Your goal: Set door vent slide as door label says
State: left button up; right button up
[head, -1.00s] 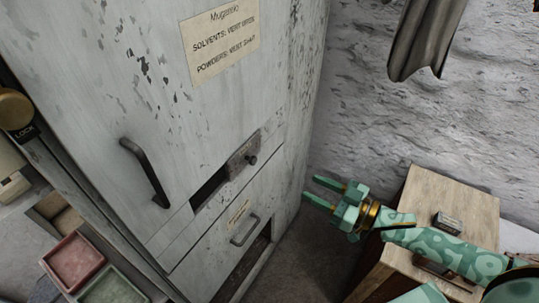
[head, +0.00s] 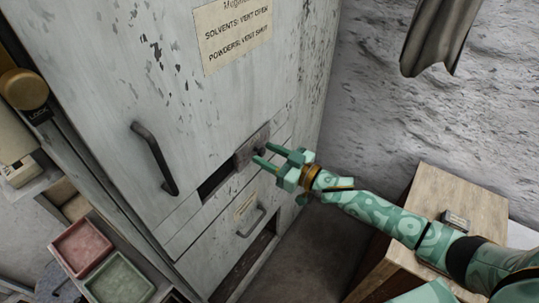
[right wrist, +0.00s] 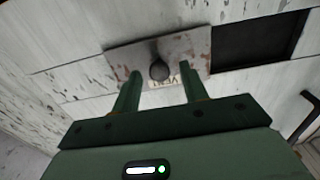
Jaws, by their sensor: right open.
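The cabinet door (head: 100,75) carries a paper door label (head: 236,38) reading "SOLVENTS: VENT OPEN" and "POWDERS: VENT SHUT". Below it, the worn metal vent slide (head: 247,148) sits at the right of a dark vent slot (head: 215,180); the slot's left part is uncovered. In the right wrist view, the slide's round knob (right wrist: 159,70) lies between the fingertips of my open right gripper (right wrist: 159,72), with gaps on both sides. In the head view, my right gripper (head: 261,154) points at the slide and partly hides it. My left gripper is out of view.
A dark door handle (head: 155,158) stands out left of the slot. A lower drawer with a handle (head: 252,222) and small tag is below. A wooden box (head: 430,205) stands at right. Red (head: 83,247) and green (head: 118,279) trays lie at lower left.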

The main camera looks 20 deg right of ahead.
aim_at(240, 161)
grip_shut()
jog(key=s+a+p, duration=0.2)
jog(key=a, duration=0.1)
jog(key=s+a+p, duration=0.1)
jog(key=shift+s+a+r, duration=0.25)
jog(key=shift+s+a, duration=0.05)
jog(key=shift+s, duration=0.05)
jog(key=s+a+p, duration=0.2)
jog(key=s+a, duration=0.2)
jog(key=a, duration=0.2)
jog(key=shift+s+f, duration=0.25)
jog(key=shift+c, duration=0.8)
grip_release()
jog(key=shift+o, duration=0.8)
jog(key=shift+s, duration=0.1)
